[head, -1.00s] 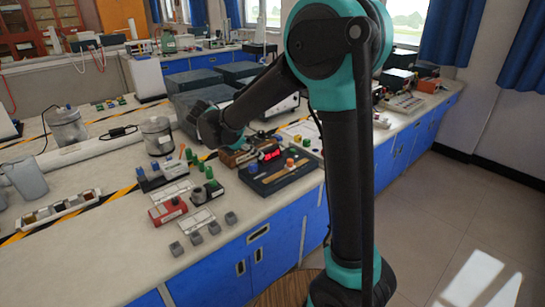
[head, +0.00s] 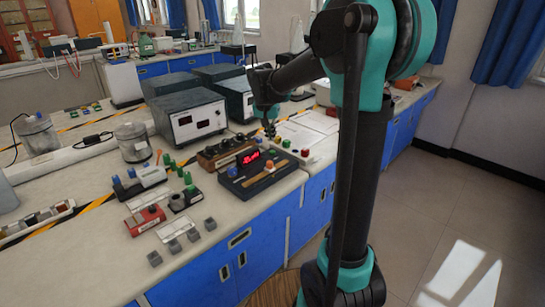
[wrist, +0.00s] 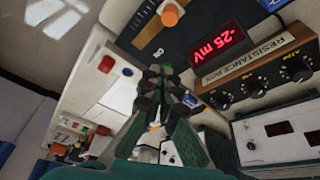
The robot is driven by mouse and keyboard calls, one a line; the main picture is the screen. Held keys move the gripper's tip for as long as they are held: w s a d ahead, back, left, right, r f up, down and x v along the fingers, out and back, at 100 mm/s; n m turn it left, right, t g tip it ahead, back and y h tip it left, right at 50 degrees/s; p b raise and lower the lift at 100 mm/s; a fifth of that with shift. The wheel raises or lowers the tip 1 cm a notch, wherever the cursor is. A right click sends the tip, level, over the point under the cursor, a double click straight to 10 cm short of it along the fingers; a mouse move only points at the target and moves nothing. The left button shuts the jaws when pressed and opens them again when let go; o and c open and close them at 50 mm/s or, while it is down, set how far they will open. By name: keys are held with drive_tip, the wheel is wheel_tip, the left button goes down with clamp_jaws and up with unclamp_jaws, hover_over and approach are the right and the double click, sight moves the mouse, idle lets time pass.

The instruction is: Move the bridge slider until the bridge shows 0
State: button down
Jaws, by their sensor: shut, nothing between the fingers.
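The bridge unit (head: 236,187) is a dark box near the front edge of the bench, with a lit red display (head: 248,158). In the wrist view the display (wrist: 218,43) reads -25 mV. An orange knob (head: 270,165), which looks like the slider, sits by a wooden strip on top of the box. The orange knob (wrist: 170,15) also shows at the top of the wrist view. My gripper (head: 270,133) is shut and empty, above the bench behind the bridge unit, apart from the knob. Its dark fingers (wrist: 165,85) fill the middle of the wrist view.
A wooden resistance box (wrist: 265,72) with several black knobs stands beside the bridge unit. A grey meter box (head: 187,116) is behind it. Small red and green-topped parts (head: 146,219) lie to the left. White papers (head: 300,130) lie on the right.

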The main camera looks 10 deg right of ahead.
sight(270, 166)
drive_tip(key=shift+m, duration=0.3)
drive_tip(key=x, duration=1)
drive_tip(key=shift+w+d, duration=0.15)
drive_tip(key=shift+d, duration=0.05)
drive_tip(key=shift+s+a+r, duration=0.1)
drive_tip(key=shift+s+a, duration=0.15)
drive_tip(key=shift+s, duration=0.3)
drive_tip(key=shift+s+a, duration=0.25)
drive_tip(key=shift+s, duration=0.25)
drive_tip(key=shift+s+a, duration=0.2)
drive_tip(key=shift+s, duration=0.1)
drive_tip(key=shift+s+a, duration=0.2)
drive_tip(key=shift+s, duration=0.3)
